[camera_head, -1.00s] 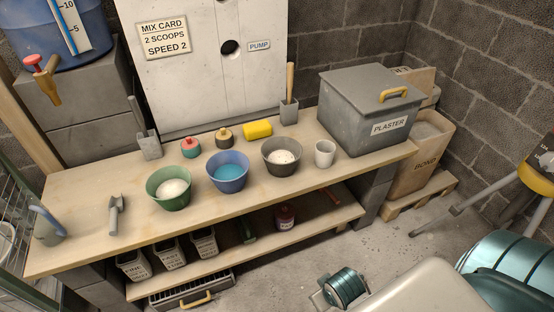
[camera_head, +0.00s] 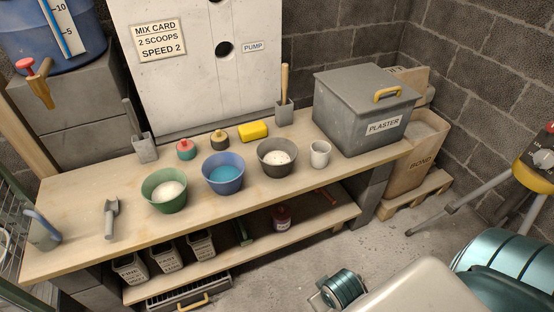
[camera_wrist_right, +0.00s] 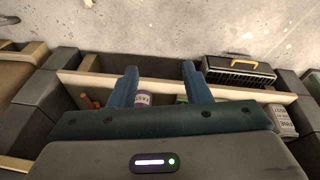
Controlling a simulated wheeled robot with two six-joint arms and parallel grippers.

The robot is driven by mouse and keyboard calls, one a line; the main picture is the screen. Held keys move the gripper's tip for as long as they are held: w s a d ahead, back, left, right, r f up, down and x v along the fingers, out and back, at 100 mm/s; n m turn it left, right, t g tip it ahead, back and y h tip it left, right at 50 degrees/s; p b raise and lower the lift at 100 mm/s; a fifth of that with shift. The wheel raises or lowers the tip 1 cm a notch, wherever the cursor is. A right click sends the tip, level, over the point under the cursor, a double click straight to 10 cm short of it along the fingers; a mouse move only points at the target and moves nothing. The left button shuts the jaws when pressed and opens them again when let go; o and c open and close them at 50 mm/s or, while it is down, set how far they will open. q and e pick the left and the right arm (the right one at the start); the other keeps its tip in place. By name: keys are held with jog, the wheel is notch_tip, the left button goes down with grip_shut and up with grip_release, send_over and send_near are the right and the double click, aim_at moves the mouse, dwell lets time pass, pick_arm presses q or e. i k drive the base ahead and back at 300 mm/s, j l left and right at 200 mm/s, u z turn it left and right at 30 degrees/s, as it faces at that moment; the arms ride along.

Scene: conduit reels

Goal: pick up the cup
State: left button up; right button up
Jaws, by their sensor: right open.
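The cup (camera_head: 320,154) is small, whitish and speckled. It stands upright on the wooden workbench (camera_head: 85,262), right of a dark grey bowl (camera_head: 265,158) and in front of the grey plaster bin (camera_head: 340,120). My right gripper (camera_wrist_right: 159,66) shows only in its wrist view. Its two blue fingers are apart, with nothing held between them. The wrist view looks onto the bench's lower shelf and the concrete floor; the cup is not in it. My left gripper is in neither view.
A green bowl (camera_head: 163,203) and a blue bowl (camera_head: 223,186) stand left of the cup. A yellow sponge (camera_head: 253,131) lies behind. The lower shelf holds labelled tubs (camera_head: 166,260) and a bottle (camera_head: 281,217).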

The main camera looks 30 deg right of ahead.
aim_at(320, 150)
jog(key=z, duration=1.25)
jog(key=i+l+u, duration=0.1)
jog(key=l, duration=0.3)
jog(key=i+l+u, duration=0.1)
jog(key=l, duration=0.3)
jog(key=i+l+u, duration=0.1)
jog(key=l, duration=0.3)
jog(key=i+l+u, duration=0.1)
jog(key=l, duration=0.3)
jog(key=i+l+u, duration=0.15)
jog(key=l, duration=0.3)
jog(key=i, duration=0.05)
